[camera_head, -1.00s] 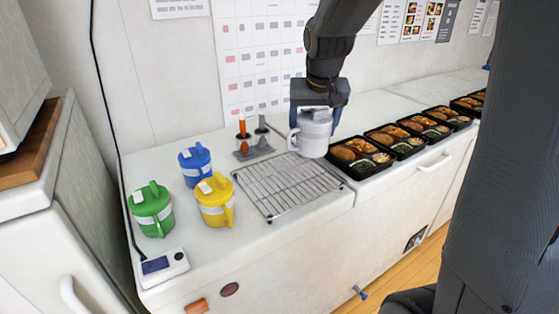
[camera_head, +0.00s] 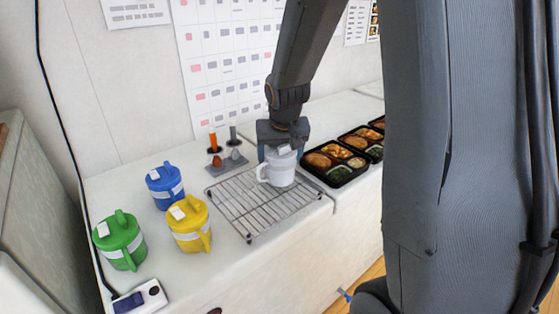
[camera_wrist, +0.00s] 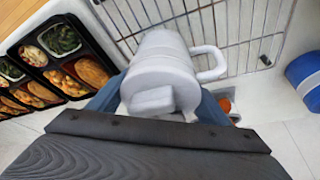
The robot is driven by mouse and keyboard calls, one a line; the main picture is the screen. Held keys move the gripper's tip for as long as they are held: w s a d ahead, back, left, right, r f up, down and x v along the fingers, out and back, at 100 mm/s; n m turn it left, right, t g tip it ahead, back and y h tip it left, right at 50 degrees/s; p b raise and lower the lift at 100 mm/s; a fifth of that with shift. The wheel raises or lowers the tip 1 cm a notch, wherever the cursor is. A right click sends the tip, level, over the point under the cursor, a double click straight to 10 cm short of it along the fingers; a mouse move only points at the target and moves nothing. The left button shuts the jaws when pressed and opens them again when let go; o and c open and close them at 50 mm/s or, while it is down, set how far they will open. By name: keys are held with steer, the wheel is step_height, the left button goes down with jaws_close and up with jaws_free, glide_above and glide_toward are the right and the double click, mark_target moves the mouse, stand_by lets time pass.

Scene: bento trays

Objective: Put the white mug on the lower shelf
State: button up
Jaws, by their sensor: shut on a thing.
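The white mug (camera_head: 281,172), with a lid and a side handle, is held upright in my gripper (camera_head: 283,150). In the head view it is over the back right part of the wire rack (camera_head: 243,222); I cannot tell whether it touches the wires. In the wrist view the mug (camera_wrist: 163,72) sits between the blue-grey fingers of my gripper (camera_wrist: 160,100), its handle to the right. No lower shelf is identifiable in these frames.
Yellow (camera_head: 189,224), blue (camera_head: 165,186) and green (camera_head: 119,241) lidded mugs stand left of the rack. Bento trays (camera_head: 335,166) line the right. A small device (camera_head: 139,298) lies at the front left. My arm hides the right side.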

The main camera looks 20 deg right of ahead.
steer(key=shift+f, duration=0.5)
steer(key=shift+f, duration=0.2)
steer(key=o, duration=1.5)
